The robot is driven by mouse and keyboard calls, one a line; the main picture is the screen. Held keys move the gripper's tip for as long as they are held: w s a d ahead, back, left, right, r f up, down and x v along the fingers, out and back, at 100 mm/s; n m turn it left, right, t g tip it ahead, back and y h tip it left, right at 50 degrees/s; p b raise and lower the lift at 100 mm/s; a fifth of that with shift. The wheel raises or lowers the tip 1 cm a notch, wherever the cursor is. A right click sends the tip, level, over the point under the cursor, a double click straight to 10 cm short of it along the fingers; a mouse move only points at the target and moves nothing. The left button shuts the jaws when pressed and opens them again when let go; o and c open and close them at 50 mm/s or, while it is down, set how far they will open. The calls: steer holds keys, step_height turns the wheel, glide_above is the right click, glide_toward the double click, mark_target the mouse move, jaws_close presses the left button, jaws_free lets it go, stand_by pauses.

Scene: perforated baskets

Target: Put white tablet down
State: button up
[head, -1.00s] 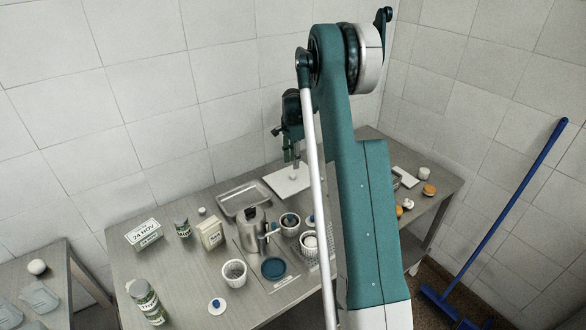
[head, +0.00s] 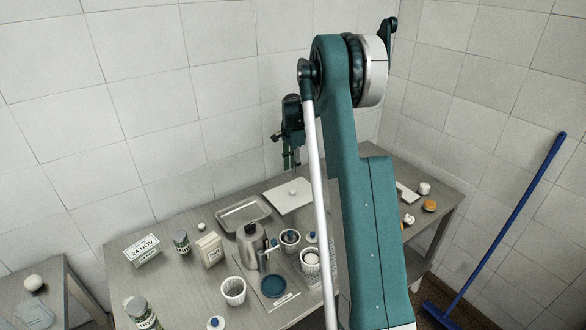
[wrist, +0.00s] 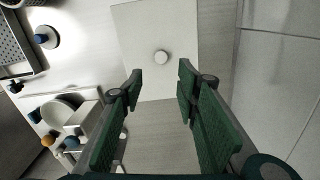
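A small round white tablet (head: 292,193) rests near the middle of a flat white square board (head: 283,203) at the back of the table. In the wrist view the tablet (wrist: 161,57) lies on the board (wrist: 130,30), ahead of my fingertips and in line with the gap between them. I cannot tell whether the tablet is fixed to the board. My gripper (wrist: 160,77) is open, with its two green fingers apart and nothing between them. In the head view my gripper (head: 290,163) is above the board, clear of the tablet.
A metal tray (head: 243,214) lies left of the board. Cans and a date sign (head: 142,250) are at the left. Tiled walls close off the back.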

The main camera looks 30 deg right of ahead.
steer(key=s+a+r+n+t, duration=0.2)
steer(key=s+a+r+n, duration=0.3)
steer(key=s+a+r, duration=0.55)
steer(key=s+a+r+n+t, duration=0.1)
steer(key=s+a+r+n, duration=0.55)
steer(key=a+r, duration=0.65)
steer(key=s+a+f+n+t, duration=0.1)
steer(key=s+a+n, duration=0.1)
steer(key=s+a, duration=0.4)
steer(key=s+a+f+n+t, duration=0.1)
steer(key=s+a, duration=0.4)
steer(key=s, duration=0.7)
steer(key=s+a+f+n+t, duration=0.2)
steer(key=s+a+n, duration=0.3)
steer(key=s, duration=0.5)
steer(key=shift+a+f, duration=0.6)
steer(key=shift+a, duration=0.2)
